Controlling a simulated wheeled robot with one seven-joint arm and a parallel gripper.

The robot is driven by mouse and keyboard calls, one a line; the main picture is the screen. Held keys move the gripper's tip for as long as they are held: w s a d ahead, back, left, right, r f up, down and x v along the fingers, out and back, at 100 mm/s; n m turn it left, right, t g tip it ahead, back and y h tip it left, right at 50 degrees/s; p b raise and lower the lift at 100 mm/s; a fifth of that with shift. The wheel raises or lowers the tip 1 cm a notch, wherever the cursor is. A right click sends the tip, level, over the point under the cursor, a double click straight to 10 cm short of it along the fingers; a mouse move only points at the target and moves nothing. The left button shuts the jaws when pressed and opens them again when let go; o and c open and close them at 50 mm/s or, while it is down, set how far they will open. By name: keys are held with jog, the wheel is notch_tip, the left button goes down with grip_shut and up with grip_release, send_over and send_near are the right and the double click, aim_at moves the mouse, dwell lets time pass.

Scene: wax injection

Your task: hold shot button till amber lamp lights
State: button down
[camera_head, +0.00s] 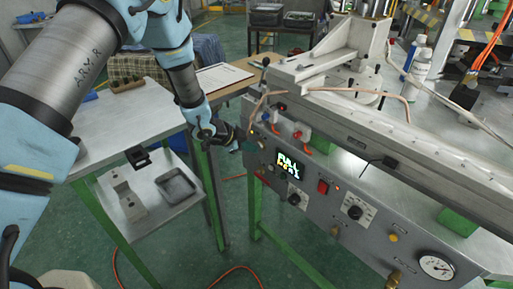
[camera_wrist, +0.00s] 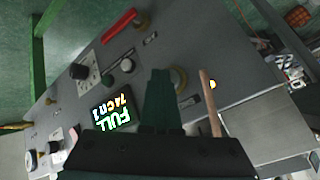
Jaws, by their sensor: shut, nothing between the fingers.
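My gripper (camera_head: 238,143) is at the left end of the grey control panel (camera_head: 315,205), its fingers shut and empty. In the wrist view the closed fingers (camera_wrist: 160,80) point at the panel face. Their tip overlaps a brass-coloured ring (camera_wrist: 179,79), probably around the shot button; the button itself is hidden, and I cannot tell whether the fingers touch it. A small bright amber spot (camera_wrist: 212,85) right of the ring looks like a lit lamp. The lit display (camera_wrist: 111,110) reads "FULL" with a second line I cannot read clearly; it also shows in the head view (camera_head: 290,165).
A copper-coloured tube (camera_wrist: 209,103) runs close to the fingers. A side table (camera_head: 130,120) stands left, with a clipboard (camera_head: 222,77) behind my gripper.

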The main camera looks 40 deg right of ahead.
jog(key=shift+a, duration=0.9)
jog(key=a+b, duration=0.1)
jog(key=a, duration=0.4)
jog(key=shift+w, duration=0.15)
dwell(0.5)
